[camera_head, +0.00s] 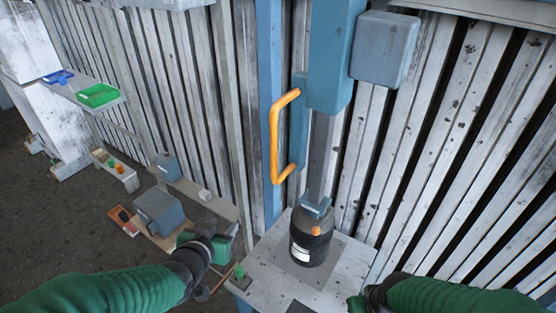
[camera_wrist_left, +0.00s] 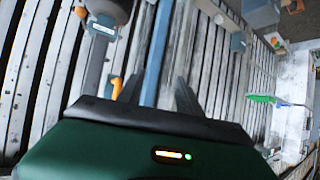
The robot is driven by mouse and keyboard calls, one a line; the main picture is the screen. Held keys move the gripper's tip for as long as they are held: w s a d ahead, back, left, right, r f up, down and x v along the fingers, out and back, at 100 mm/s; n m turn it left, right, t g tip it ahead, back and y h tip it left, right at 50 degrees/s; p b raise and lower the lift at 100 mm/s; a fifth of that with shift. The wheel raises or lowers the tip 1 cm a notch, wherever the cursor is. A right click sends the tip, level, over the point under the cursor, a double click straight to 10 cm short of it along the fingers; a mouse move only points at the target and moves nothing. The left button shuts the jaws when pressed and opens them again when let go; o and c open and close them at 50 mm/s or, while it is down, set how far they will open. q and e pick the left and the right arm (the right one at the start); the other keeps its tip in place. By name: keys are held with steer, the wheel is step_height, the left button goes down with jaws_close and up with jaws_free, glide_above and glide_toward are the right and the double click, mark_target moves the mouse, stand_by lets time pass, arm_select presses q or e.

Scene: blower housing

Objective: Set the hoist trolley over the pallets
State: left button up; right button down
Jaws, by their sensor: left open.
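A blue hoist column (camera_head: 333,55) stands against the slatted wall in the head view, with an orange handle (camera_head: 274,140) on its left side. I cannot tell which part is the trolley. A black canister (camera_head: 311,238) with an orange knob sits under its grey rod, on a pale stand. Low wooden pallets (camera_head: 165,236) with grey boxes lie on the floor at left. My left gripper (camera_head: 232,255) is left of the stand, below the handle and apart from it. Its open, empty fingers show in the left wrist view (camera_wrist_left: 157,92). My right gripper (camera_head: 360,302) is mostly cut off at the bottom edge.
The pale stand (camera_head: 338,268) fills the middle front. A grey box (camera_head: 384,47) is fixed beside the column. A shelf at upper left holds a green tray (camera_head: 98,95) and a blue tray (camera_head: 58,77). Dark floor (camera_head: 60,230) is bare at lower left.

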arm_select(q)
steer(key=w+d+r+m+t+h+b, duration=0.15)
steer(key=w+d+r+t+h, duration=0.3)
steer(key=d+r, duration=0.45)
steer(key=shift+m+t, duration=0.25)
steer(key=shift+m, duration=0.1)
steer(key=p+x, duration=0.1)
steer(key=x, duration=0.4)
steer(key=p+x, duration=0.1)
steer(key=x, duration=0.3)
steer(key=r+p+x, duration=0.1)
steer(key=x, duration=0.4)
steer(key=shift+w+a+r+p, duration=0.1)
steer(key=shift+w+a+p, duration=0.05)
steer(key=shift+w+p, duration=0.25)
steer(key=shift+w, duration=0.35)
arm_select(e)
steer(key=shift+w+d+r, duration=0.1)
steer(key=shift+r, duration=0.3)
arm_select(q)
jaws_close()
